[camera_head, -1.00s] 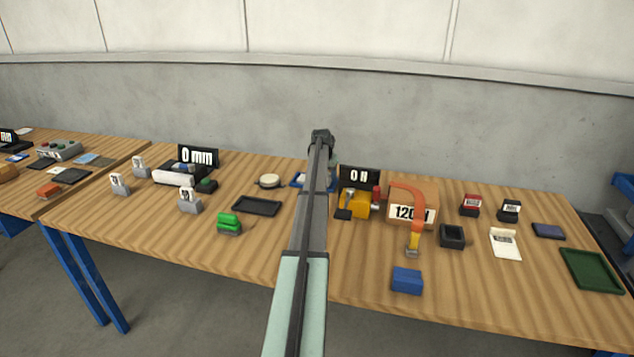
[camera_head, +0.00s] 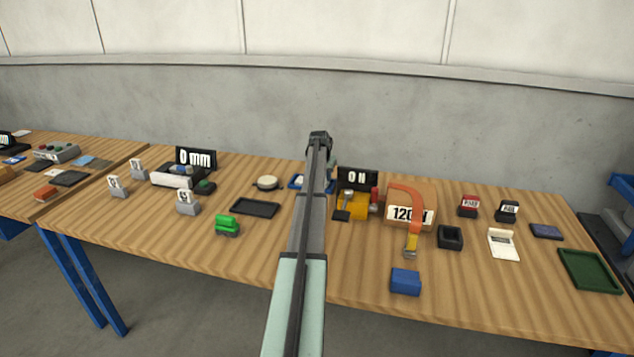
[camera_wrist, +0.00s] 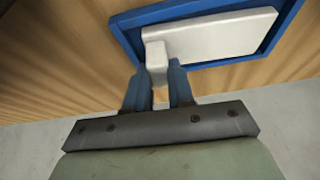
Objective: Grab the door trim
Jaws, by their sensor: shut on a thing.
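In the wrist view, a pale white piece (camera_wrist: 225,38), which I take to be the door trim, lies in a blue-rimmed tray (camera_wrist: 180,12). A short block-like tab at its left end points toward me. My gripper (camera_wrist: 160,82) has its two blue fingers on either side of that tab and is shut on it. The trim appears still within the tray; whether it is lifted at all I cannot tell.
Close by on the wooden table (camera_head: 150,235) are a black tray (camera_head: 255,208), a round pale disc (camera_head: 267,183) and a yellow device (camera_head: 352,206) with a "0 N" display (camera_head: 357,179).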

